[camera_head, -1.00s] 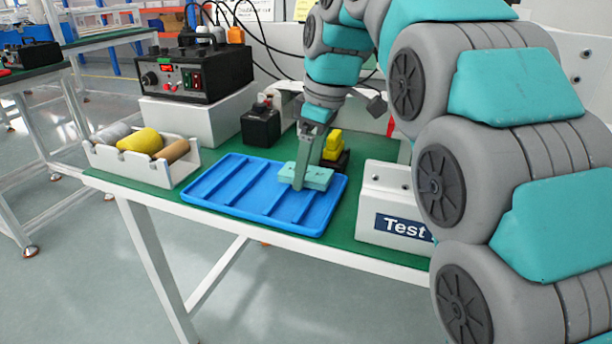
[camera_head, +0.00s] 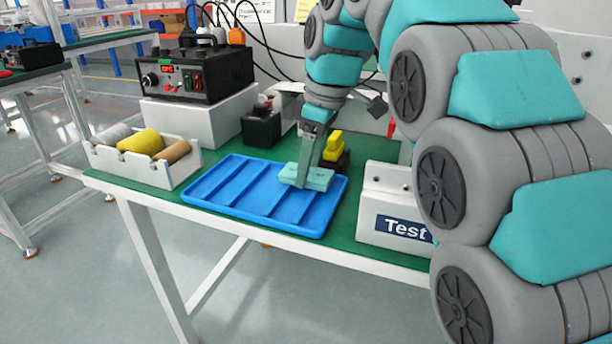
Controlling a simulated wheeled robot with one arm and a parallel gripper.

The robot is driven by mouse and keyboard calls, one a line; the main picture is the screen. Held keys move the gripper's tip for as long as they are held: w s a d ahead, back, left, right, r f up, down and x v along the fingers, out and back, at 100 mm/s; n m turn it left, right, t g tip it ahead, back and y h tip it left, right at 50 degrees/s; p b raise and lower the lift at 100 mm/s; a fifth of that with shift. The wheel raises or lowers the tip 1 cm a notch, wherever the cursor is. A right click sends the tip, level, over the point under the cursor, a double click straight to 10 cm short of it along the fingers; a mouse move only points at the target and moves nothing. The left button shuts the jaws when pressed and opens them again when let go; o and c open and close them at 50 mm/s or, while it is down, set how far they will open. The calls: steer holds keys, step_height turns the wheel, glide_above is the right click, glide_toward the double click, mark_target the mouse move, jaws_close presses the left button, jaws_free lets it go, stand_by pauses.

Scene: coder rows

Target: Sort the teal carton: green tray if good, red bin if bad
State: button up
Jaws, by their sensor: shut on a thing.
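The teal carton (camera_head: 318,180) is a small flat block at the back right end of the blue tray (camera_head: 232,215). My gripper (camera_head: 302,182) points down over it and is shut on the carton. The fingers hide part of the carton's top. I cannot tell whether the carton touches the tray floor or is held just above it. No green tray and no red bin can be made out in this view.
A white "Test" box (camera_head: 392,215) stands close right of the tray. A yellow-topped black device (camera_head: 334,150) is just behind the carton. A white holder with rolls (camera_head: 150,155) is at the left, and a black instrument (camera_head: 196,75) on a white block is behind.

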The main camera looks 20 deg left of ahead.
steer(key=shift+r+p, duration=1.45)
steer(key=shift+r, duration=1.05)
